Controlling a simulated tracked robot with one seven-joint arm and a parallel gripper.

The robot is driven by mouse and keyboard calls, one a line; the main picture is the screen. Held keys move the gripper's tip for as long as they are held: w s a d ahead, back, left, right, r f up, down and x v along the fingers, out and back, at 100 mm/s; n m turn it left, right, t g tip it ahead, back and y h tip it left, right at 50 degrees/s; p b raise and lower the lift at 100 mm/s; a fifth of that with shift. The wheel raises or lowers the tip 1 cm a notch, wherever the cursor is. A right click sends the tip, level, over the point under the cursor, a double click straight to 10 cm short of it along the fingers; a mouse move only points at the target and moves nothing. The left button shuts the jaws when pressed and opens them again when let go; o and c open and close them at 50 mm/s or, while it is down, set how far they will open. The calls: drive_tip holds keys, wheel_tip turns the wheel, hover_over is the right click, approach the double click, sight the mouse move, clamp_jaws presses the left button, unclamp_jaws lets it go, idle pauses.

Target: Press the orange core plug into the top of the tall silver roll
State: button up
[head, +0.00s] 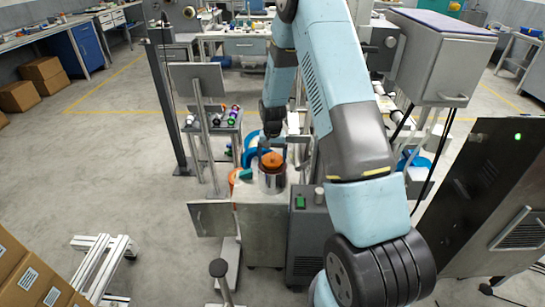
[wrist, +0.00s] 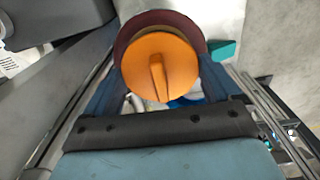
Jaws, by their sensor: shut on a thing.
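The orange core plug (head: 271,159) is a round disc with a raised grip bar across its face. In the wrist view, the plug (wrist: 175,58) lies between the fingers of my gripper (wrist: 158,76), which is shut on it. In the head view, my gripper (head: 272,148) points down over the tall silver roll (head: 271,184), which stands upright. The plug is at or just above the roll's top; I cannot tell how deep it sits. A dark red round surface (wrist: 131,31) shows behind the plug in the wrist view.
The roll stands on a grey metal cabinet (head: 262,222). Another orange piece (head: 233,178) and a blue curved piece (head: 250,155) are close by. A small side table (head: 215,127) with several small rolls stands to the left. A dark cabinet (head: 490,195) is at the right.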

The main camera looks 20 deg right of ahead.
sight(272, 154)
drive_tip(key=shift+f, duration=0.8)
idle(3.1)
drive_tip(key=o, duration=0.8)
drive_tip(key=shift+c, duration=0.2)
drive_tip(key=shift+r, duration=5.5)
